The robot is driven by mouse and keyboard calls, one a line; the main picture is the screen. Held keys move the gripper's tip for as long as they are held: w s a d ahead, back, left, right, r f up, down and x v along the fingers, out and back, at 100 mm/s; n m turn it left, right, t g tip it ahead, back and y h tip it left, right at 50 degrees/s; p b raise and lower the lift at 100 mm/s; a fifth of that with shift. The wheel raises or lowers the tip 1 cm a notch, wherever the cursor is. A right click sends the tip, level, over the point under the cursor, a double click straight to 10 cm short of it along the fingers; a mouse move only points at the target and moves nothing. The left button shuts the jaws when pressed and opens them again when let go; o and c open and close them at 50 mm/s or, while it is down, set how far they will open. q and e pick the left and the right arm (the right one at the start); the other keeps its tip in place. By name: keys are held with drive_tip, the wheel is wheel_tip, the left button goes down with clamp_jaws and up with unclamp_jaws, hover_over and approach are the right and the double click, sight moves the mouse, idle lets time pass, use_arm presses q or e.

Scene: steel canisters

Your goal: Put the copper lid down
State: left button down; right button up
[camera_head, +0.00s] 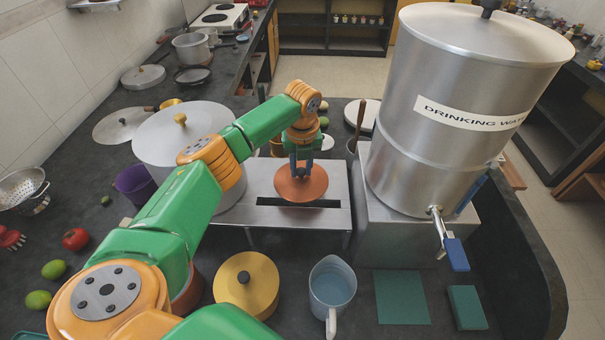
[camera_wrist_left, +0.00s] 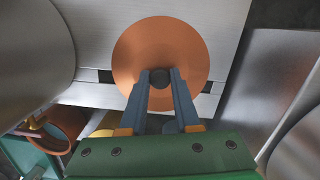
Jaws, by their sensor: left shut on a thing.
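The copper lid (camera_head: 301,184) is a round orange-brown disc with a dark knob. It is over the slotted steel stand (camera_head: 331,219) in the head view; I cannot tell whether it touches the stand. In the left wrist view the lid (camera_wrist_left: 186,52) fills the upper middle, with the stand (camera_wrist_left: 97,32) behind it. My left gripper (camera_head: 301,168) comes down from above and is shut on the lid's knob. In the wrist view its two blue fingers (camera_wrist_left: 160,79) meet the dark knob from both sides. My right gripper is not seen.
A large steel pot (camera_head: 180,125) stands left of the stand. The drinking-water canister (camera_head: 440,140) stands on a steel box (camera_head: 400,240) to the right. A yellow lidded pot (camera_head: 262,283) and a water jug (camera_head: 332,288) stand in front. A green mat (camera_head: 402,297) lies at the right front.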

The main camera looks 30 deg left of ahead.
sight(302, 169)
use_arm(q)
drive_tip(key=shift+w+a+f, duration=0.1)
drive_tip(key=shift+w+f, duration=0.1)
drive_tip(key=shift+f, duration=0.15)
drive_tip(key=shift+w+a+f, duration=0.15)
drive_tip(key=shift+f, duration=1.6)
drive_tip(key=shift+f, duration=0.1)
drive_tip(key=shift+f, duration=0.1)
drive_tip(key=c, duration=0.6)
unclamp_jaws()
drive_tip(key=shift+c, duration=0.2)
drive_tip(key=shift+r, duration=0.6)
drive_tip(key=r, duration=0.7)
drive_tip(key=s+d+r, duration=0.1)
drive_tip(key=r, duration=0.3)
drive_tip(key=shift+r+b, duration=0.1)
drive_tip(key=shift+b, duration=0.3)
